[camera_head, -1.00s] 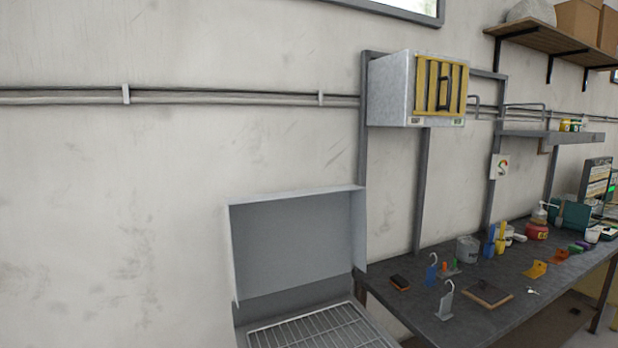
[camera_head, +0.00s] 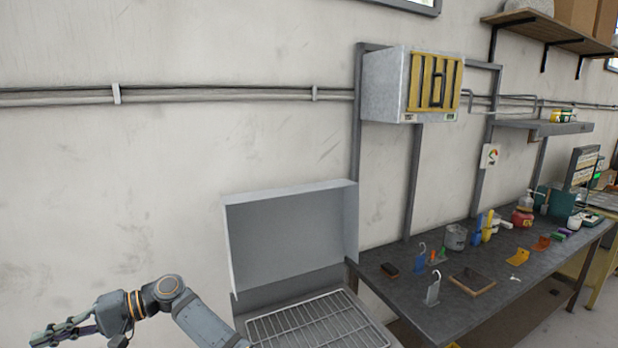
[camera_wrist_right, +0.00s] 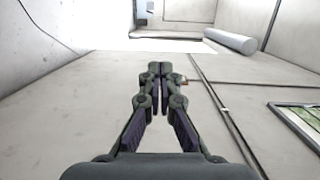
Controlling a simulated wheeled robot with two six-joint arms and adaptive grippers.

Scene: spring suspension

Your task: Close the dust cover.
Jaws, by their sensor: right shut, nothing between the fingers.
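The dust cover (camera_head: 292,238) is a pale grey lid standing open and upright at the back of a grey box, against the wall. A wire rack (camera_head: 318,324) lies in the box below it. My right gripper (camera_head: 40,340) is at the lower left of the head view, pointing left, to the left of the cover and apart from it. In the right wrist view its fingers (camera_wrist_right: 158,72) are together with nothing between them. The box's front is cut off by the bottom edge of the head view. My left gripper is in neither view.
A dark workbench (camera_head: 395,292) with hooks, tins and small tools stands to the right of the box. A metal cabinet with yellow bars (camera_head: 388,86) hangs on the wall above. The wall left of the cover is bare apart from pipes (camera_head: 200,95).

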